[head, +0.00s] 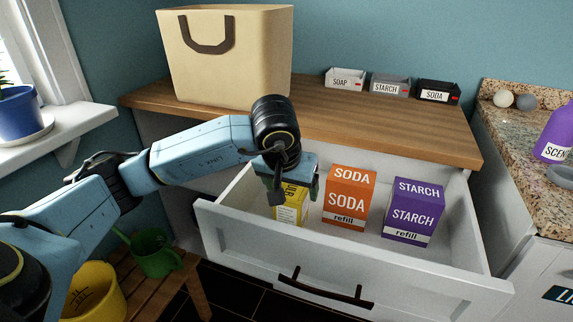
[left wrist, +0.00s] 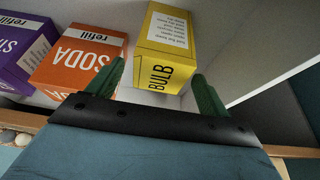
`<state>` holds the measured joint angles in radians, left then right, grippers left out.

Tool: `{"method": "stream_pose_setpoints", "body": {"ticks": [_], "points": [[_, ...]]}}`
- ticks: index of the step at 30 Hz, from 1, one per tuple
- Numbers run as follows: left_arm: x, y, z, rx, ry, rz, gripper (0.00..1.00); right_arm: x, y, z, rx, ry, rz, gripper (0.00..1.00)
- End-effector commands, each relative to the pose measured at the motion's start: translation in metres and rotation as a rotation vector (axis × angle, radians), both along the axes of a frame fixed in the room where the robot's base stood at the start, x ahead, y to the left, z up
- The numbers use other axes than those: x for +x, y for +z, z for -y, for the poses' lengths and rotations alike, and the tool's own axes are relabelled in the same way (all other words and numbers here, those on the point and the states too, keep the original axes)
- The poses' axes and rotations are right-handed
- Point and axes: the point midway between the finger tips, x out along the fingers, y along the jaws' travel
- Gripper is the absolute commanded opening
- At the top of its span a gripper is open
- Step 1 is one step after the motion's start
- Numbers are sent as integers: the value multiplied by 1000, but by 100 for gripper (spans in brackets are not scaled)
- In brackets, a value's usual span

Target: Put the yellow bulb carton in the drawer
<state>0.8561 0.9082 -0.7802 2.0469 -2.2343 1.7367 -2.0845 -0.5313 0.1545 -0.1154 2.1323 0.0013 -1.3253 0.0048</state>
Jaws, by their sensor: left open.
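The yellow bulb carton (head: 291,213) stands in the open white drawer (head: 235,232), at its left side. My left gripper (head: 295,188) is over the carton in the head view and hides its upper part. In the left wrist view, the carton (left wrist: 165,45) shows between and beyond the two green fingers of the open gripper (left wrist: 162,90). A gap shows on the right side between carton and finger; whether the left finger touches it I cannot tell. My right gripper is not in view.
An orange soda box (head: 349,197) and a purple starch box (head: 412,212) stand in the drawer to the right of the carton. A tan bag (head: 228,65) and small labelled trays (head: 390,85) sit on the wooden top above. The drawer's front right is bare.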

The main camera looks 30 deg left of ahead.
Motion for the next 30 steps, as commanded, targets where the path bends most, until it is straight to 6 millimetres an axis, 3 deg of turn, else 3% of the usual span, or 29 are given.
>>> {"method": "stream_pose_setpoints", "body": {"ticks": [1,6,12,30], "points": [[-4,15,0,2,-1,5,80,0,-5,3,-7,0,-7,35],[-16,45,4,2,0,4,80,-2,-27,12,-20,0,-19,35],[-26,66,6,1,1,1,80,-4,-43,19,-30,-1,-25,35],[-28,69,6,1,1,0,80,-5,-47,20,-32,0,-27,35]]}}
